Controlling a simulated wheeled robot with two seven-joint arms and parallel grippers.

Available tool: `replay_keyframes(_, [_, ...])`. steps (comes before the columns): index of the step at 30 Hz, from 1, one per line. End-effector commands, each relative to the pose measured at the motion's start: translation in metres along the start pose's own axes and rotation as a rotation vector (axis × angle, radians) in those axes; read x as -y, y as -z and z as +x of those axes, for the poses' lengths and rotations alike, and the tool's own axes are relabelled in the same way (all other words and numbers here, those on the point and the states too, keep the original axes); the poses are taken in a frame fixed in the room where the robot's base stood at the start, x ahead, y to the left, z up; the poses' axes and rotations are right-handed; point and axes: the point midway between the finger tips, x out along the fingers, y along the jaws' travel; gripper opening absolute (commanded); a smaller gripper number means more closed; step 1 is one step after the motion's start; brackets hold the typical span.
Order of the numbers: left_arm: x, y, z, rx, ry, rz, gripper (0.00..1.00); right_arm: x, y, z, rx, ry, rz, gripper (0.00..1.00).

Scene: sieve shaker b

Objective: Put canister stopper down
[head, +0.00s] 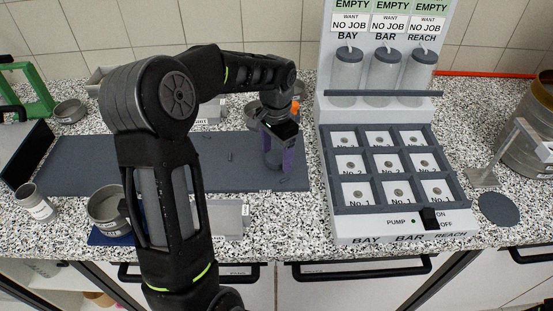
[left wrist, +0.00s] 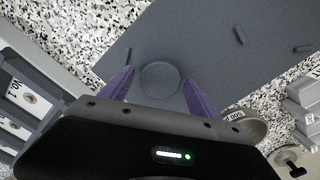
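My left gripper (head: 280,158) points down over the dark grey mat (head: 90,165), near its right end. In the left wrist view its two purple fingers (left wrist: 160,92) are spread apart. A round dark grey disc, seemingly the canister stopper (left wrist: 160,80), shows between the fingers with a gap on each side. It appears to lie on the mat; its exact height is hard to tell. In the head view the gripper mostly hides it. Three canisters (head: 383,80) with grey tops stand in the rack. My right gripper is not in view.
The white rack station (head: 400,238) with a grey tray of numbered cells stands right of the mat. Small dark pieces (head: 229,156) lie on the mat. A metal cup (head: 105,210) and a jar (head: 36,203) stand at left. A grey disc (head: 498,208) lies at far right.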

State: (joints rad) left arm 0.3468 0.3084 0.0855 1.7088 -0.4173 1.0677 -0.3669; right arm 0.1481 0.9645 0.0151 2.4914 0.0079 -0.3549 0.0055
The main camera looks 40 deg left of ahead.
Motion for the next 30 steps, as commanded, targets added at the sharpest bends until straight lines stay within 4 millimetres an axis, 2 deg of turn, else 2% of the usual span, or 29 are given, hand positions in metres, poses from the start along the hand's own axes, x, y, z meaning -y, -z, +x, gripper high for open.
replay_keyframes(2, [0.0,0.0,-0.0001,0.0,0.0,0.0,0.64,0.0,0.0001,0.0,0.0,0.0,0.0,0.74])
replay_keyframes(20, [0.0,0.0,0.0,0.0,0.0,0.0,0.15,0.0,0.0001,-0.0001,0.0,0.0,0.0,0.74])
replay_keyframes(30, [0.0003,0.0003,-0.0047,-0.001,0.001,0.0,0.13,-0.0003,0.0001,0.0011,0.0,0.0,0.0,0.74])
